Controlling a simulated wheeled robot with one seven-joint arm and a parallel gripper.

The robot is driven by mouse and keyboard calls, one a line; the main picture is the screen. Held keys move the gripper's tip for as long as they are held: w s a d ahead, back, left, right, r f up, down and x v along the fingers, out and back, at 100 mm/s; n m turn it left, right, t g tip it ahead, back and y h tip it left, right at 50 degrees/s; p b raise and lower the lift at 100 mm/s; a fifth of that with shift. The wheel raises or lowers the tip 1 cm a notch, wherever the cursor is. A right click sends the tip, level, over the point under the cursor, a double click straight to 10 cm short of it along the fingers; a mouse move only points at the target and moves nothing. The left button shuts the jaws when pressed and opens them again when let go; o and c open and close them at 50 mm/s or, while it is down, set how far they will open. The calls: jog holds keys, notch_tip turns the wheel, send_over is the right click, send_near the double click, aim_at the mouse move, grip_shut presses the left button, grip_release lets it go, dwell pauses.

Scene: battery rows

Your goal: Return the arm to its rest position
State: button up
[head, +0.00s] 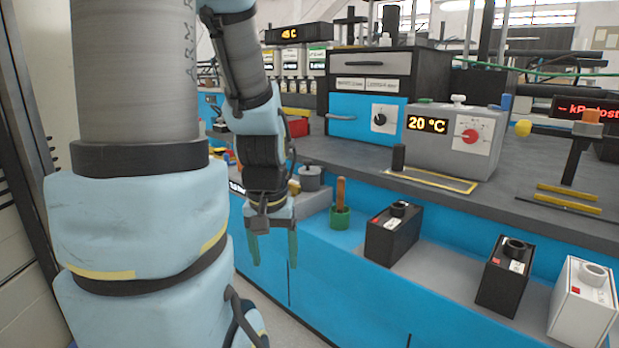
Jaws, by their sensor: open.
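My gripper (273,247) hangs in front of the blue bench, left of the middle in the head view. Its two green fingers point down and stand apart, with nothing between them. My arm fills the left of the view, its links bent over so that the gripper hangs below the wrist. A black battery (393,233) sits on the lower shelf to the right of the gripper. Another black battery (503,275) and a white battery (583,302) stand further right on the same shelf.
A green cup (340,219) with a wooden handle stands close right of my gripper. The grey worktop (375,157) carries a box reading 20 °C (452,140), a blue-black cabinet (368,95) and a yellow-framed area (431,181). Bare shelf shows between the black batteries.

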notch_tip(320, 180, up, 16)
jog(key=p, duration=1.4)
jog(key=shift+f, duration=0.2)
